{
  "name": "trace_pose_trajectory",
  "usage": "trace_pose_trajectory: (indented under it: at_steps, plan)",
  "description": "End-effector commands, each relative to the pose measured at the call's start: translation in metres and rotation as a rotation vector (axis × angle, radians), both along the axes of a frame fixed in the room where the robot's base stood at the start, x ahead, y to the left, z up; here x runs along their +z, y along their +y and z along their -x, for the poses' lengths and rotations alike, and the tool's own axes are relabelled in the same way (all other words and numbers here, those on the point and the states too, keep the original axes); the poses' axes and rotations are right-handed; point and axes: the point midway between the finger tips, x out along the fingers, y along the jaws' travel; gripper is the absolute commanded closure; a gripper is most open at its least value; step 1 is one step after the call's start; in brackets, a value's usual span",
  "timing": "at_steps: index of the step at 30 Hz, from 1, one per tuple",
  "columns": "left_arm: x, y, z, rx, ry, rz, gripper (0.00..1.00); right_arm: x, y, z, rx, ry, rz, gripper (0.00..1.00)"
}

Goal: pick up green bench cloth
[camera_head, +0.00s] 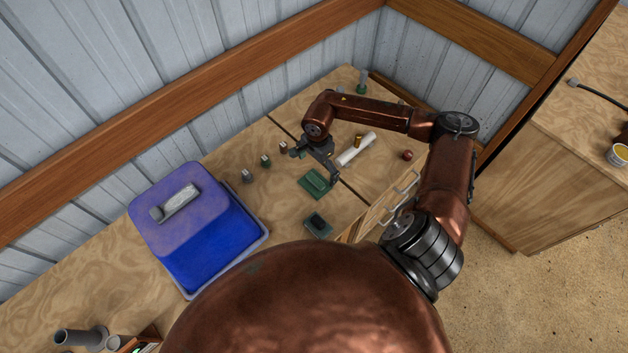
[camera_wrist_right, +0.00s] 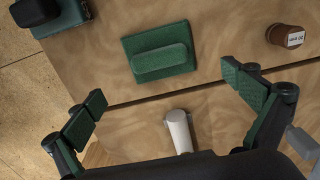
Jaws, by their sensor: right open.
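The green bench cloth (camera_head: 312,186) lies on the wooden bench as a flat square with a thicker folded strip on top. It also shows in the right wrist view (camera_wrist_right: 158,52), above the middle. My right gripper (camera_head: 315,166) is over the bench beside the cloth. My left gripper is not in view.
A blue lidded box (camera_head: 205,238) stands left of the cloth. A dark block on a green base (camera_head: 318,226) lies nearer the front edge. A white cylinder (camera_head: 357,149) lies to the right. Several small bottles (camera_head: 266,160) stand behind. The corrugated wall (camera_head: 150,80) bounds the back.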

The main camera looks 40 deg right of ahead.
Motion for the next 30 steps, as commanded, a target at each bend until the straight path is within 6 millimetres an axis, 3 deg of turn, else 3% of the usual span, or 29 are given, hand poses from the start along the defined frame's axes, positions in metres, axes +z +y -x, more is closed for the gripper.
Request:
trace_pose_trajectory:
  at_steps: [16, 25, 30]
  plan:
    - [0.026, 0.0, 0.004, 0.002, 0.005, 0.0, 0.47, -0.066, 0.006, 0.001, -0.004, 0.003, -0.005, 0.0]
    - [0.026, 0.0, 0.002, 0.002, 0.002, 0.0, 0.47, -0.072, 0.006, 0.001, -0.003, 0.0, -0.005, 0.0]
    - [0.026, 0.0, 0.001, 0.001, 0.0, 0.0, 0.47, -0.072, 0.006, 0.001, -0.003, 0.0, -0.005, 0.12]
